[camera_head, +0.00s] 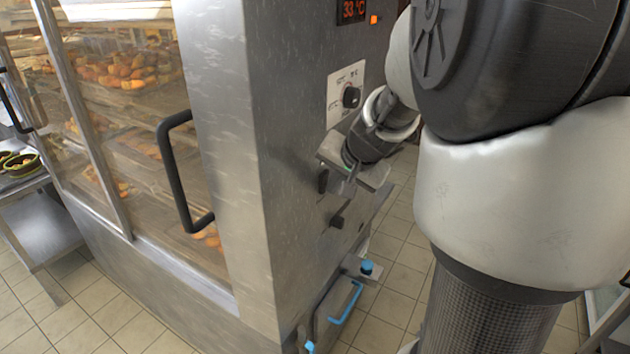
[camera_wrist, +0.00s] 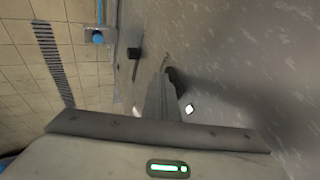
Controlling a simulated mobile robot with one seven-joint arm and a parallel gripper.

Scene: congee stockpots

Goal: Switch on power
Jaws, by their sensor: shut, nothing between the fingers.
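A tall metal cabinet (camera_head: 278,150) with glass doors stands at the left and centre of the head view. Its side panel carries a lit display (camera_head: 352,10), an orange light (camera_head: 374,19) and a dial (camera_head: 351,97) on a white label. A small black knob (camera_head: 337,221) sits lower on that panel, also in the wrist view (camera_wrist: 134,53). My gripper (camera_head: 325,180) is shut and empty, close to the panel between dial and knob; contact is unclear. The wrist view shows its narrow grey fingers (camera_wrist: 162,88) and a small bright square (camera_wrist: 189,109) beside them. No part is clearly marked as the power switch.
A black door handle (camera_head: 174,172) stands out from the cabinet front. A blue handle (camera_head: 347,303) and a blue-topped fitting (camera_head: 367,267) stick out low on the panel side. Tiled floor (camera_head: 398,267) is open to the right. A steel table (camera_head: 38,225) is at left.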

